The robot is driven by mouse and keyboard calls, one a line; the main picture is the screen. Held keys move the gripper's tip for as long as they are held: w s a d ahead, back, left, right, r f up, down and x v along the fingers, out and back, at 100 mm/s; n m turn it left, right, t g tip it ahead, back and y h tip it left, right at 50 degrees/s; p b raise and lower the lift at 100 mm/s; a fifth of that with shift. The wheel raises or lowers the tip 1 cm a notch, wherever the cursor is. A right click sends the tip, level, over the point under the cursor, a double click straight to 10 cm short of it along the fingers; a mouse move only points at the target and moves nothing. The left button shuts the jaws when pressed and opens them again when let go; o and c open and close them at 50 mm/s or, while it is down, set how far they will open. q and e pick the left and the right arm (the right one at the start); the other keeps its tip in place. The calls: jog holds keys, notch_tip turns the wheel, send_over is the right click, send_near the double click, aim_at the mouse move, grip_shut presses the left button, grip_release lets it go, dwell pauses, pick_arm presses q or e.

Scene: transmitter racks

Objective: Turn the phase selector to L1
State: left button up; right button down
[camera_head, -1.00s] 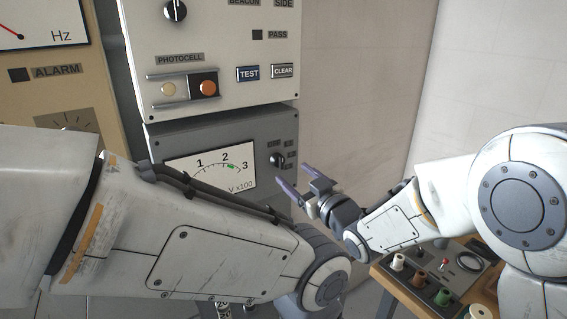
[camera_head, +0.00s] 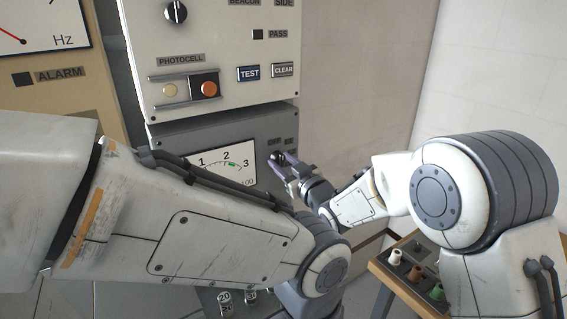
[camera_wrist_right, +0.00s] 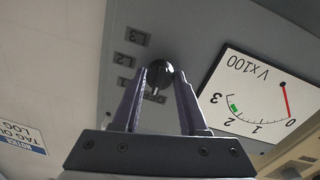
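The phase selector is a black round knob (camera_wrist_right: 160,74) on the grey meter panel (camera_head: 190,135). The right wrist view is upside down; it shows the labels L3 (camera_wrist_right: 138,38), L2 (camera_wrist_right: 125,60), L1 (camera_wrist_right: 124,85) and a partly hidden OFF (camera_wrist_right: 155,97) beside the knob. A pale mark on the knob points towards OFF. My right gripper (camera_wrist_right: 167,80) is open, with its two purple fingers either side of the knob; I cannot tell if they touch it. In the head view the right gripper (camera_head: 283,164) is at the panel. My left gripper is out of view.
A V x100 meter (camera_head: 215,165) sits left of the knob in the head view. The white panel (camera_head: 225,40) above has TEST and CLEAR buttons. A wooden bench (camera_head: 400,290) with coloured terminals is at lower right. My left arm crosses the lower left.

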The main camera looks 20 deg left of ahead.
dwell(0.3)
jog(key=shift+m+b, duration=0.4)
jog(key=shift+m, duration=1.6)
jog(key=shift+m+g, duration=0.3)
jog(key=shift+m, duration=1.9)
jog(key=shift+c, duration=2.2)
grip_release()
jog(key=shift+s+d+r, duration=0.1)
